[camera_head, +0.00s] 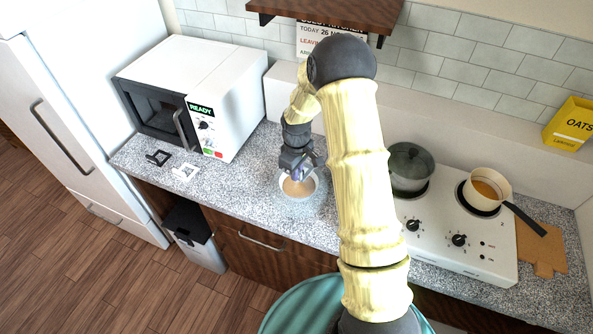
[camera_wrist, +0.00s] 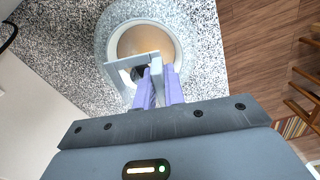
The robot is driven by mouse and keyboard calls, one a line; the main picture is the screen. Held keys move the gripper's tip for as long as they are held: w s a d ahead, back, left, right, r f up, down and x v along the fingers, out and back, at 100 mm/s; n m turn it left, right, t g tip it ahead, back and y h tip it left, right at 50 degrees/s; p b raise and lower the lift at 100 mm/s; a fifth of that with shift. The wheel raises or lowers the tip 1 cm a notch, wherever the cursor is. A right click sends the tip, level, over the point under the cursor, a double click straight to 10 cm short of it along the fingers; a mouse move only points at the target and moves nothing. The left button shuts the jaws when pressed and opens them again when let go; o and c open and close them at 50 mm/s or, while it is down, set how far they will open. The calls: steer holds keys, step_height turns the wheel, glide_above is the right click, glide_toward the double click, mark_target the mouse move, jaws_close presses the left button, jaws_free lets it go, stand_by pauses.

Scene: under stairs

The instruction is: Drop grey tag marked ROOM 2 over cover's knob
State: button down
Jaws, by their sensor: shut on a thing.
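My gripper (camera_head: 300,172) is low over the counter; in the wrist view its purple fingers (camera_wrist: 162,78) are shut on the grey tag (camera_wrist: 118,66), a square open frame. No lettering on the tag is readable. Below it is a clear cover (camera_wrist: 103,42) over a white bowl (camera_wrist: 177,40) of light brown food. The cover's dark knob (camera_wrist: 138,73) shows inside the tag's opening, close to the fingers. I cannot tell whether the tag is around the knob or still above it. The bowl (camera_head: 285,193) also shows in the head view, with the cover (camera_head: 312,205) faint around it.
A black frame tag (camera_head: 158,157) and a white one (camera_head: 185,173) lie left, before the microwave (camera_head: 230,105). A lidded pot (camera_head: 410,170) and a saucepan (camera_head: 487,190) stand on the hob (camera_head: 450,258) to the right. The counter's front edge is near the bowl.

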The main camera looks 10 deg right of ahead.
steer(key=shift+f+b, duration=0.3)
steer(key=shift+f, duration=0.15)
steer(key=c, duration=0.9)
jaws_free()
steer(key=shift+r, duration=0.15)
steer(key=shift+r+p, duration=2.4)
steer(key=shift+r, duration=1)
steer(key=shift+s, duration=0.1)
